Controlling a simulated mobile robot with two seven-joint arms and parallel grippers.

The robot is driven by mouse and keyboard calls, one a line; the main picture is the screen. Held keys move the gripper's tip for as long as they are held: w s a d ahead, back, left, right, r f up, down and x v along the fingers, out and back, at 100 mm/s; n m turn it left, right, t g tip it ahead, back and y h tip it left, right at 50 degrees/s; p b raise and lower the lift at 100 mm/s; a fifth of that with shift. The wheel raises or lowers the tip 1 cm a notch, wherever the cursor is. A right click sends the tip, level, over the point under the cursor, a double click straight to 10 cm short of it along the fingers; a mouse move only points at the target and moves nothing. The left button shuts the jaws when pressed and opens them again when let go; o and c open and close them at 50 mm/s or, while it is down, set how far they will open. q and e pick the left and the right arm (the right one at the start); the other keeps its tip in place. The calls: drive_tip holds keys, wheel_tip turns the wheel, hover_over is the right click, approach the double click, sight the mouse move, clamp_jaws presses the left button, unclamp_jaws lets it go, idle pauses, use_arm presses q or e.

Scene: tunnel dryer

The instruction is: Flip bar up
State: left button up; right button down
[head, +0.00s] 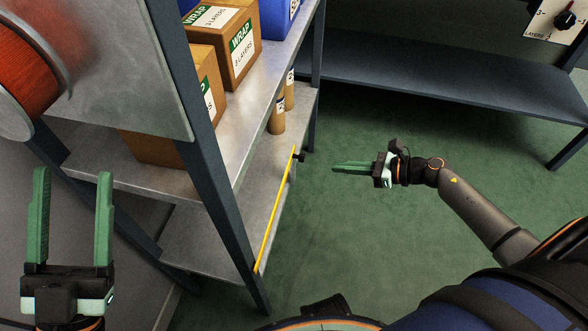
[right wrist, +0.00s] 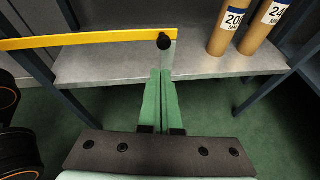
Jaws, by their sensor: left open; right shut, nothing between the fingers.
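The yellow bar (head: 275,210) runs along the open front edge of the lower shelf. In the right wrist view the bar (right wrist: 90,39) looks nearly level, and a black knob (right wrist: 164,41) is at its right end. The knob (head: 300,157) also shows in the head view. My right gripper (head: 335,168) is shut and empty, with its fingertips pointing at the knob end and a small gap between. In the right wrist view the right fingertips (right wrist: 161,73) are just below the knob. My left gripper (head: 73,176) is open and empty at the far left.
Cardboard boxes (head: 226,45) stand on the upper shelf (head: 262,92). Cardboard tubes (head: 277,117) stand on the lower shelf (head: 225,232). A dark shelf post (head: 210,165) and an orange spool (head: 25,75) are at left. Green floor (head: 400,240) is clear around my right gripper.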

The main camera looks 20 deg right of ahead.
use_arm(q)
drive_tip(key=m+h, duration=0.1)
drive_tip(key=s+r+m+h+b, duration=0.1)
drive_tip(key=shift+s+d+h, duration=0.1)
drive_tip(key=shift+d+h, duration=0.05)
drive_tip(key=shift+h, duration=0.25)
use_arm(e)
drive_tip(key=d+f+n, duration=0.1)
drive_tip(key=w+d+f+n+g, duration=0.1)
drive_tip(key=n, duration=0.1)
drive_tip(key=shift+d+f, duration=0.25)
drive_tip(key=shift+f, duration=0.15)
drive_tip(key=f+b+x, duration=0.1)
drive_tip(key=b+x, duration=0.2)
drive_tip(key=x, duration=0.7)
use_arm(q)
drive_tip(key=shift+d+f+p, duration=0.1)
drive_tip(key=shift+f+p, duration=0.45)
drive_tip(key=shift+f, duration=0.5)
use_arm(e)
drive_tip(key=shift+s+a+r, duration=0.1)
drive_tip(key=shift+a+r, duration=0.1)
drive_tip(key=shift+r, duration=0.95)
drive_tip(key=shift+s+a+r, duration=0.1)
drive_tip(key=shift+a+r, duration=0.15)
drive_tip(key=shift+r, duration=0.85)
use_arm(q)
drive_tip(key=shift+r, duration=0.1)
use_arm(e)
drive_tip(key=shift+r, duration=0.1)
